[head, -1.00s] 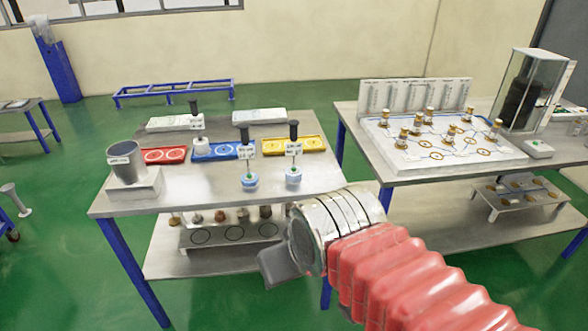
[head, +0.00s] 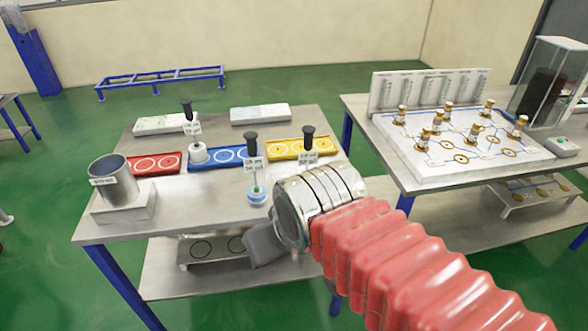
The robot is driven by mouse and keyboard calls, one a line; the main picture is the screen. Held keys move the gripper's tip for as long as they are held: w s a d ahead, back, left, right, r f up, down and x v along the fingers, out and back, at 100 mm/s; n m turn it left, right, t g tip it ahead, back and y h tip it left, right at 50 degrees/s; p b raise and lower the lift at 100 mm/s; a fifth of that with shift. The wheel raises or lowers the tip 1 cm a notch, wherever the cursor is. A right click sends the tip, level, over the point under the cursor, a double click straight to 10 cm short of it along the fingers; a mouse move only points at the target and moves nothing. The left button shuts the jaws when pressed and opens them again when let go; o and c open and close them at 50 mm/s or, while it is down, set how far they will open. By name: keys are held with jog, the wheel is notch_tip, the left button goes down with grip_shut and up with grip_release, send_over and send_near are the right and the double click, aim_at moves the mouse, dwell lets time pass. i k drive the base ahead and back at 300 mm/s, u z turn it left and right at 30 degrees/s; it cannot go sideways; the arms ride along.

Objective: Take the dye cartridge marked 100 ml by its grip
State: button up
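Three cartridges with black grips and white tags stand on the left table (head: 130,226). One cartridge (head: 198,154) has a white base and stands at the left end of the blue tray. The middle cartridge (head: 257,196) has a blue base and stands in front of the blue tray. The right cartridge (head: 309,140) shows its grip and tag; my arm hides its base. The tag print is too small to tell which says 100 ml. My gripper (head: 264,246) is low at the table's front edge, apart from the grips. Its fingers are not clear enough to judge.
A metal cup (head: 113,182) on a block stands at the left. Red (head: 153,164), blue (head: 216,157) and yellow (head: 299,148) trays line the middle. A shelf with rings (head: 203,250) lies below. The right table (head: 362,103) carries a board with brass fittings (head: 465,140).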

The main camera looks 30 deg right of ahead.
aim_at(307, 157)
jog(key=z, duration=0.05)
jog(key=i, duration=0.9)
